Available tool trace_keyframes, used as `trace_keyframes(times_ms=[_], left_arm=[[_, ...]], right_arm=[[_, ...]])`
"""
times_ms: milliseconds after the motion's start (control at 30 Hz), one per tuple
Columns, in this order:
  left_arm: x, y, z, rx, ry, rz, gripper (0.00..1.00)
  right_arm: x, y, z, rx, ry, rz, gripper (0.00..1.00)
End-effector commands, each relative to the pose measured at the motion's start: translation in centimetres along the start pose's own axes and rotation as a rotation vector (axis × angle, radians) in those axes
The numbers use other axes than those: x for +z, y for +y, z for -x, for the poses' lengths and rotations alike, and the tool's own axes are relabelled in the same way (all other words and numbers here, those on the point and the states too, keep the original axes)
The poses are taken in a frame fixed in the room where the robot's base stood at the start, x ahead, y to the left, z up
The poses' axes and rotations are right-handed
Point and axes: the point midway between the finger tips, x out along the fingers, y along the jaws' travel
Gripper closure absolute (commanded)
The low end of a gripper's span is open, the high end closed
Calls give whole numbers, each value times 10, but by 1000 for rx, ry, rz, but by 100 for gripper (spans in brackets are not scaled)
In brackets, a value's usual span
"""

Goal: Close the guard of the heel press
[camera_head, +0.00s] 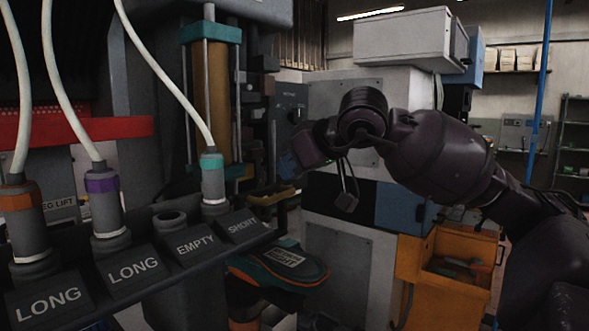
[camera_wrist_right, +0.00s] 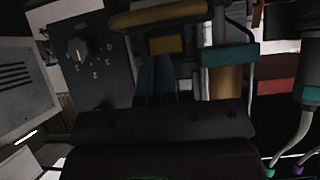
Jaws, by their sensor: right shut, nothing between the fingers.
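The heel press stands left of centre in the head view, with a brass-coloured cylinder (camera_head: 212,95) between teal collars. A yellow bar (camera_head: 274,196), which may belong to the guard, sits low beside it. The wrist view shows a yellow bar (camera_wrist_right: 160,14) across the top. I cannot tell the guard's outline or how far it stands open. My right gripper (camera_head: 297,160) is right of the press, shut and empty. Its dark fingers (camera_wrist_right: 158,70) point toward the yellow bar in the wrist view; contact is unclear. My left gripper is out of view.
A rack (camera_head: 140,272) labelled LONG, EMPTY and SHORT with cabled plugs fills the lower left. A teal-orange shoe-shaped piece (camera_head: 280,266) is below the press. An orange cabinet (camera_head: 440,275) is at lower right. A dial panel (camera_wrist_right: 88,55) is beside the fingers.

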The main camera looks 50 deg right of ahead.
Motion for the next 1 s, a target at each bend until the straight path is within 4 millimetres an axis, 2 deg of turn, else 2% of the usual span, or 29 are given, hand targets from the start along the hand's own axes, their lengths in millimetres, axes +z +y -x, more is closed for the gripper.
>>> trace_keyframes(times_ms=[33,400,600,800,1000], left_arm=[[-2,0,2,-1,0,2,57],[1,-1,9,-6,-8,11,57],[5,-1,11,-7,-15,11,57],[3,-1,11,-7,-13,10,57],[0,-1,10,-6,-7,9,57]], right_arm=[[-6,-2,10,0,5,2,100],[-4,-1,69,0,7,1,100],[-4,-1,94,0,5,0,100],[-4,-1,103,0,3,1,100],[-3,-1,103,0,3,1,100]])
